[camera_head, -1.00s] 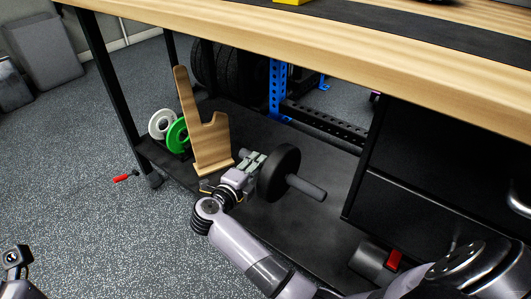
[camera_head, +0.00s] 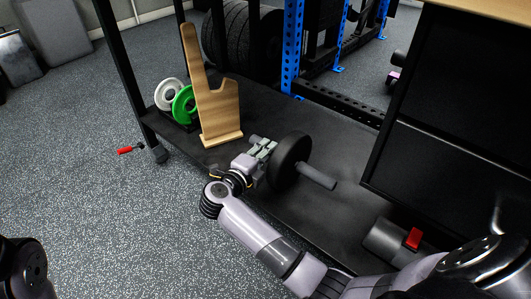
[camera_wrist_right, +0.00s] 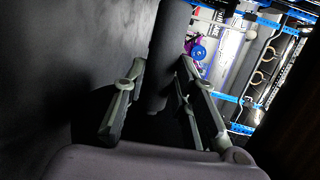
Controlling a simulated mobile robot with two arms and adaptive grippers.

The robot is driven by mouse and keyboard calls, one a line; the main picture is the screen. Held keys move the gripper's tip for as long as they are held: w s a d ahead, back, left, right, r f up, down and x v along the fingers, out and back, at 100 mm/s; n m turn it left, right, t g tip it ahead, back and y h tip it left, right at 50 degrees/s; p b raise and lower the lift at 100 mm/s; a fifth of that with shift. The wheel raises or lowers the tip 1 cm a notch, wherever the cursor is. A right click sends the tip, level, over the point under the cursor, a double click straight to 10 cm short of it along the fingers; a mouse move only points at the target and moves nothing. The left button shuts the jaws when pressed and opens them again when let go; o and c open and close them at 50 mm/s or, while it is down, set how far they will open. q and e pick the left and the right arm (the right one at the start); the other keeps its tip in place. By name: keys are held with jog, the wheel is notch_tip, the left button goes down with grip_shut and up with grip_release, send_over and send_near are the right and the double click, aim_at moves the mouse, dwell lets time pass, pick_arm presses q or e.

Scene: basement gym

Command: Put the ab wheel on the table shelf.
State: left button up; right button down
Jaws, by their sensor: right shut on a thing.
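The ab wheel (camera_head: 289,160) has a black disc and a grey handle, one end of which points to the lower right. My right gripper (camera_head: 264,148) is shut on the handle, on the disc's left side. In the right wrist view, a dark cylinder (camera_wrist_right: 170,50) of the ab wheel lies between the fingers (camera_wrist_right: 160,105). The wheel is over the black lower table shelf (camera_head: 315,230); I cannot tell whether it touches the shelf. My left gripper is out of view; only a dark part of my left arm shows at the lower left.
A wooden stand (camera_head: 218,110) is on the shelf behind my gripper. Green (camera_head: 183,104) and white (camera_head: 168,94) plates stand left of it. A black cabinet (camera_head: 440,110) bounds the right side. A red-handled item (camera_head: 124,150) lies on the floor. The shelf's middle has free room.

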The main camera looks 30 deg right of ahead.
jog(key=shift+f, duration=0.1)
dwell(0.3)
jog(key=c, duration=1.2)
grip_release()
jog(key=shift+f, duration=0.1)
